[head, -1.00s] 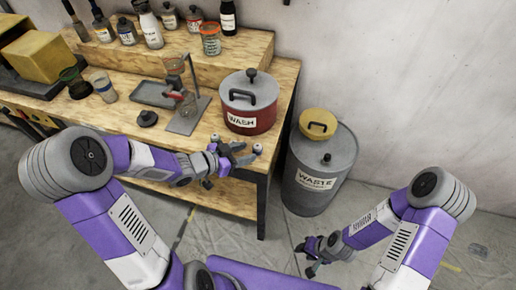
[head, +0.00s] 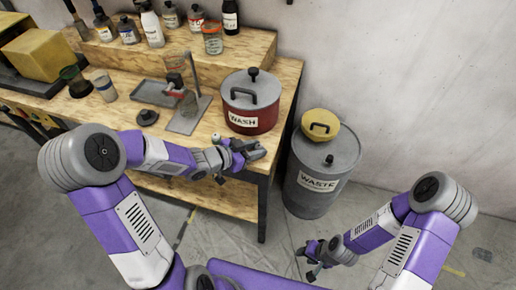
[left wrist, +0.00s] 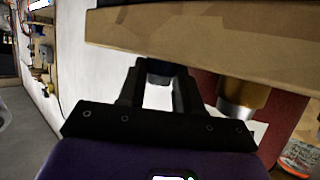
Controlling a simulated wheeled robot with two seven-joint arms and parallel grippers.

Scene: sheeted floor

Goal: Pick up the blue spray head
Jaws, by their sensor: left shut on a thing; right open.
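My left gripper (head: 250,150) is at the front right corner of the wooden workbench, in front of the red WASH pot. In the left wrist view its fingers (left wrist: 160,80) are shut on a small dark bluish piece, which I take to be the blue spray head (left wrist: 160,70). Most of that piece is hidden between the fingers, and I cannot make it out clearly in the head view. My right gripper (head: 313,252) is open and empty, low over the floor in front of the waste drum.
The red WASH pot (head: 250,117) stands close behind my left gripper. The grey WASTE drum (head: 316,190) with a yellow-lidded top stands right of the workbench (head: 215,150). A metal stand (head: 185,122) and several bottles are further left and back.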

